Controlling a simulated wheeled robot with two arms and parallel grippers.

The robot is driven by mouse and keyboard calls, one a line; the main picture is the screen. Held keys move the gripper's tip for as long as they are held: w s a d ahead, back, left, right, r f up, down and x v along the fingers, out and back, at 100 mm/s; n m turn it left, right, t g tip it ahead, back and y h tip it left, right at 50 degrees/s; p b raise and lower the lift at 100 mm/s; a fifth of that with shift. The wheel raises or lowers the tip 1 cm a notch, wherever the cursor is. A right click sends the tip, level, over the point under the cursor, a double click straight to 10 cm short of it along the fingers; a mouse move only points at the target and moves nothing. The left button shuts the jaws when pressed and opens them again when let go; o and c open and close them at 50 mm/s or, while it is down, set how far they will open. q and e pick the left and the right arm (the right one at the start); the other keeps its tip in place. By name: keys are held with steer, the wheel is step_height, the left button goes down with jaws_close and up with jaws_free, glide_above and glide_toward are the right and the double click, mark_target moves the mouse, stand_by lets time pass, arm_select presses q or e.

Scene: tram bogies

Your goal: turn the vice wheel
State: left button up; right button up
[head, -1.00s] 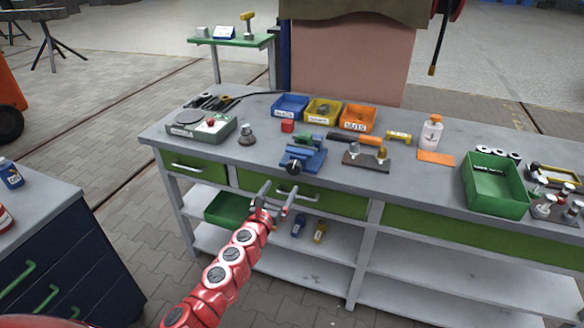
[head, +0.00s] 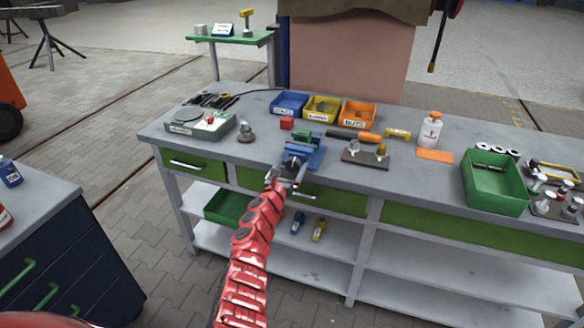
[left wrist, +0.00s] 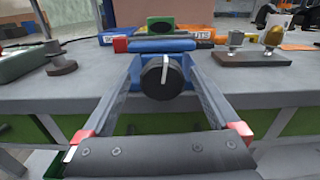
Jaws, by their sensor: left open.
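The blue vice (head: 312,157) stands at the front edge of the workbench, with a green piece on top of it. Its round dark wheel (left wrist: 163,77) with a pale upright bar faces the wrist camera. My left gripper (head: 291,170) is open in front of the vice; it also shows in the left wrist view (left wrist: 163,65). Its two fingers reach forward on the left and right of the wheel, with the wheel between them. I cannot tell whether the fingers touch it. In the head view my gripper partly covers the wheel. My right gripper is not in view.
The grey workbench (head: 410,180) bears blue, yellow and orange bins behind the vice. A dark block with fittings (head: 365,157) stands to its right and a small grey knobbed part (head: 246,133) to its left. A green crate (head: 492,195) is further right.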

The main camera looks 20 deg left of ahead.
arm_select(q)
steer(key=shift+w+d+r, duration=0.1)
steer(key=shift+w+d, duration=0.05)
steer(key=shift+w, duration=0.15)
steer(key=c, duration=1.4)
